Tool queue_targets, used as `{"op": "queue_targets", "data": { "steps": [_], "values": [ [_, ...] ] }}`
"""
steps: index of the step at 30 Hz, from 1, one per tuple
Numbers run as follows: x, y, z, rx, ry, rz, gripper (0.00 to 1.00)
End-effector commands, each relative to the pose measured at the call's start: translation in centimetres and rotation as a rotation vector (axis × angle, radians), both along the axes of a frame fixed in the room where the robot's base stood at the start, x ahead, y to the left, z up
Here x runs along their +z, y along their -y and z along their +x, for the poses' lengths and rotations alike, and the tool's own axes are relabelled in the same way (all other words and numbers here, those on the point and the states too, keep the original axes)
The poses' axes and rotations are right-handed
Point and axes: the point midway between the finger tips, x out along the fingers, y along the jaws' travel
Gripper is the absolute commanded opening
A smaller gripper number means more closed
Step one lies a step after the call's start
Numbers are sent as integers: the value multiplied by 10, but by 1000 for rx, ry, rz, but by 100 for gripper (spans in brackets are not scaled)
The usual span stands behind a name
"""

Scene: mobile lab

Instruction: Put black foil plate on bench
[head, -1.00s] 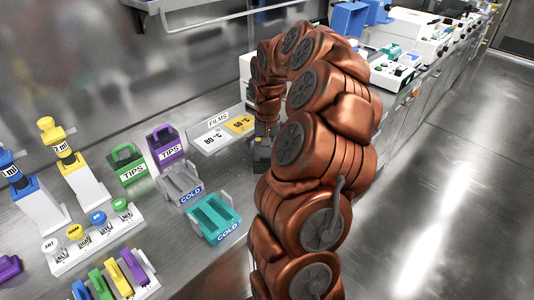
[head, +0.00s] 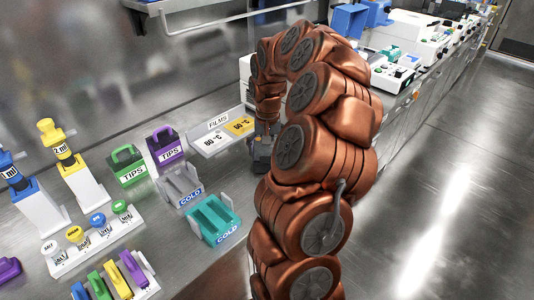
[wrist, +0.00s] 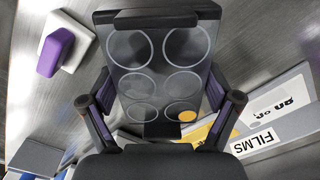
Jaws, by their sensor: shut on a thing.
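The black foil plate (wrist: 158,62), a dark rectangular plate with see-through round wells, fills the middle of the wrist view. My gripper (wrist: 160,112) is shut on it, with one finger at each side edge. A yellow patch shows through one lower well. In the head view my gripper (head: 262,150) is low over the metal bench (head: 170,245), right of the films holder. My arm hides much of it, and the plate cannot be made out there. I cannot tell whether the plate touches the bench.
The films holder (head: 208,143) stands close left of my gripper. The grey cold block (head: 181,188), teal cold block (head: 213,219), purple tips box (head: 167,149) and green tips box (head: 128,166) are further left. White instruments stand behind my arm.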

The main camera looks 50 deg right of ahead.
Motion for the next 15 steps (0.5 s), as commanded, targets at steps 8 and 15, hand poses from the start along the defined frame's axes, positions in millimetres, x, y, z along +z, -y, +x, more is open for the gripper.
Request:
{"op": "queue_targets", "data": {
  "steps": [8,15],
  "values": [
    [50,1,1,-1,6,-4,40],
    [82,1,1,0,4,-4,40]
  ]
}}
